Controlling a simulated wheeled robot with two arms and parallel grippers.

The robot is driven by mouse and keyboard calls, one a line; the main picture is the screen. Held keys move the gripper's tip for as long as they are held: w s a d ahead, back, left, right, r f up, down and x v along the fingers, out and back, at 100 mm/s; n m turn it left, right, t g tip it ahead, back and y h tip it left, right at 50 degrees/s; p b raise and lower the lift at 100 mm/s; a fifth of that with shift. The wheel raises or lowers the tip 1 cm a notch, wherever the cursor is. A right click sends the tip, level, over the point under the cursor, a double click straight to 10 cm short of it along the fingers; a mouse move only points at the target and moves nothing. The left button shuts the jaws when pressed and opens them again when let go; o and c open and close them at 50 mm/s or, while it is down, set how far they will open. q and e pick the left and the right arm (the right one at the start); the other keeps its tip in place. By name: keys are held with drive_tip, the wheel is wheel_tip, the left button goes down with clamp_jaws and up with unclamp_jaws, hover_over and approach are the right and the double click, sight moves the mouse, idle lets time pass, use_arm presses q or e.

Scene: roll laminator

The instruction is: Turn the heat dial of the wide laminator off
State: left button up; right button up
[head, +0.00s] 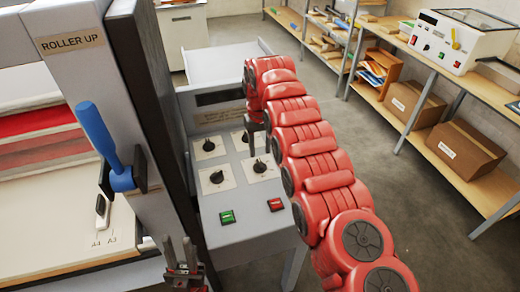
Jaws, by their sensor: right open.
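The wide laminator's grey control panel (240,194) carries several black dials on pale plates: back left (209,145), front left (217,177), front right (260,167) and back right (245,137). Their labels are too small to read, so I cannot tell which is the heat dial. My red right arm reaches in from the lower right. Its gripper (255,126) is open over the back right dial, which it partly hides; whether they touch is unclear. My left gripper (179,246) is low, left of the panel's front edge, with its fingers apart and nothing between them.
Green (227,217) and red (275,204) buttons sit at the panel's front. A dark upright and a blue lever (98,130) under a ROLLER UP label (71,41) stand left. Shelves with cardboard boxes (463,148) and a white machine (455,40) are at right.

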sight(260, 163)
wheel_tip(260, 163, up, 12)
drive_tip(key=p, duration=1.1)
drive_tip(key=shift+r, duration=0.2)
